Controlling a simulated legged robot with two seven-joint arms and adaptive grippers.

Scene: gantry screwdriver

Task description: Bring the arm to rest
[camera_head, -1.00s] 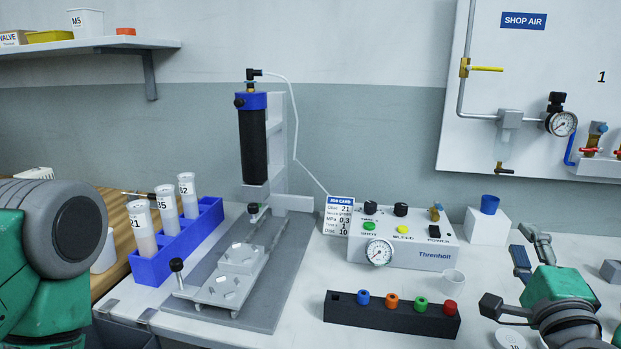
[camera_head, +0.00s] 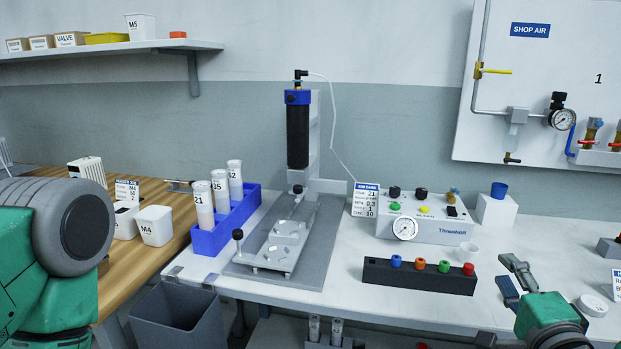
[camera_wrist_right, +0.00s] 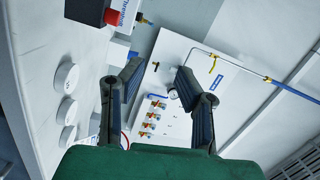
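My right gripper (camera_head: 512,280) is over the right part of the white bench in the head view. In the right wrist view (camera_wrist_right: 158,82) its two dark fingers stand well apart with nothing between them. My left arm's green and grey links fill the lower left of the head view; its gripper is out of frame. The dispensing stand (camera_head: 298,137) holds a black, blue-capped syringe upright over a fixture plate (camera_head: 283,247). No gripper touches these.
A blue rack (camera_head: 228,230) of labelled tubes stands left of the stand. A grey bin (camera_head: 180,318) sits below the bench's front edge.

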